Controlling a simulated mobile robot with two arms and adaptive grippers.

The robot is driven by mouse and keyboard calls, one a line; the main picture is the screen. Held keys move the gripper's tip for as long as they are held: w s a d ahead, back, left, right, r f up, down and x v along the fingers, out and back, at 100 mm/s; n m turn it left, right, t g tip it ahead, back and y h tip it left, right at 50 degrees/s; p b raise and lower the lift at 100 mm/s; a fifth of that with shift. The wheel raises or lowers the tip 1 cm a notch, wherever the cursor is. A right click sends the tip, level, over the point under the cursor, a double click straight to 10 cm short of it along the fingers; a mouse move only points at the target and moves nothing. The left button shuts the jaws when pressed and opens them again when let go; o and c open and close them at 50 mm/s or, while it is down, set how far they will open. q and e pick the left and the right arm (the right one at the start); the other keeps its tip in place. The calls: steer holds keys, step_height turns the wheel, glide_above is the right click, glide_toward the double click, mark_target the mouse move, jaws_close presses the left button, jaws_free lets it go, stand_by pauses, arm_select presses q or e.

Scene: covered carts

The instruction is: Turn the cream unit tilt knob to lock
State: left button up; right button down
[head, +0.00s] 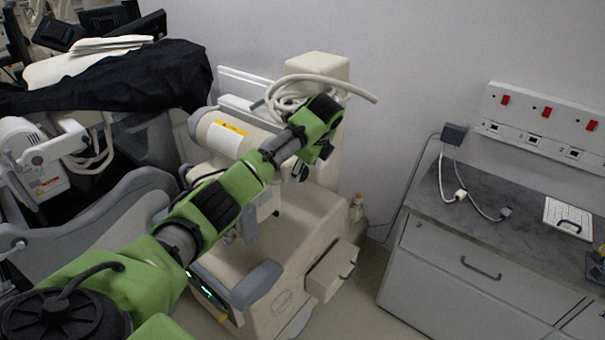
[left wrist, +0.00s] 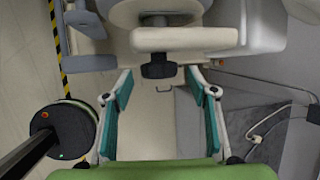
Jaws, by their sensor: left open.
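The cream unit (head: 285,215) stands against the wall in the middle of the head view. In the left wrist view, a black knob (left wrist: 158,68) sits under a cream bar (left wrist: 184,38) of the unit. My left gripper (left wrist: 157,80) is open. Its teal fingers stand on either side of the knob, with a visible gap on both sides. I cannot tell whether the fingertips reach the knob's depth. In the head view, my left arm crosses the unit, and its wrist hides part of the upper column. My right gripper is not in view.
A grey cabinet (head: 470,268) with a worktop and cables stands at the right. Coiled cream hose (head: 290,98) hangs near my left wrist. A black cover (head: 150,75) lies over equipment at the left.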

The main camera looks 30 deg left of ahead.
arm_select(q)
steer(key=v, duration=0.7)
steer(key=shift+d+r, duration=0.15)
steer(key=shift+r, duration=0.15)
steer(key=shift+s, duration=0.1)
